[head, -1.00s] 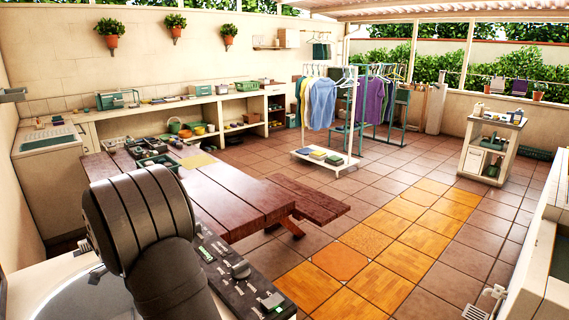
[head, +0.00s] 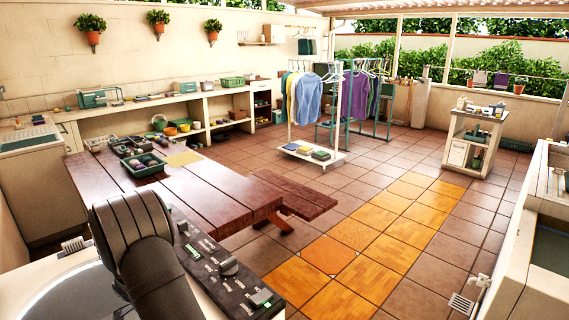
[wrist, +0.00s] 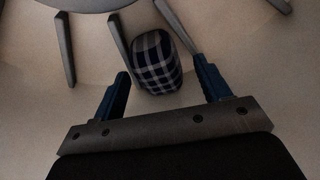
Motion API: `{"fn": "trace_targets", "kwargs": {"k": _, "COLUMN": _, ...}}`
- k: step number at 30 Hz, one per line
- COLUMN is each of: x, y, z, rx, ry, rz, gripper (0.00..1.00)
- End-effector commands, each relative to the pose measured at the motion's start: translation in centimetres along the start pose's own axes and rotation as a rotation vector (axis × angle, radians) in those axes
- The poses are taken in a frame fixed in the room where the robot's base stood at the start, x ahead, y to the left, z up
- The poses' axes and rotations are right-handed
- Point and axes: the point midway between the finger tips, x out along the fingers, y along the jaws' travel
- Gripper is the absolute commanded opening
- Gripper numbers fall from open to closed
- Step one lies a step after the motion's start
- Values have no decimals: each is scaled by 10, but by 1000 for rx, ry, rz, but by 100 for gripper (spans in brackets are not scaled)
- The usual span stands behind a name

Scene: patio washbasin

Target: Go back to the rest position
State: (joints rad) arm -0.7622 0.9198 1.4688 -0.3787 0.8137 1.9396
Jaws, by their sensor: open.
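In the wrist view my gripper (wrist: 165,84) is open, with its two blue-based fingers spread apart. A dark checked, rounded object (wrist: 156,62) shows between and beyond the fingers on a pale surface; I cannot tell its exact distance from the fingertips. The fingers do not close on it. In the head view my dark arm fills the lower left, and the gripper itself does not show there.
A wooden picnic table (head: 185,198) with a dark tray (head: 143,165) stands beyond my arm. A control panel (head: 225,275) is beside it. A clothes rack (head: 318,157) and a white cart (head: 472,137) stand farther back. The tiled floor between them is clear.

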Motion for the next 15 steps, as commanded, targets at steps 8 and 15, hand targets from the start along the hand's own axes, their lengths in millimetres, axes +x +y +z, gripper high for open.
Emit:
{"fn": "trace_targets", "kwargs": {"k": 8, "x": -11, "y": 0, "z": -3, "rx": 1, "ry": 0, "rz": -1, "gripper": 70}}
{"fn": "trace_targets", "kwargs": {"k": 15, "x": -11, "y": 0, "z": -3, "rx": 1, "ry": 0, "rz": -1, "gripper": 70}}
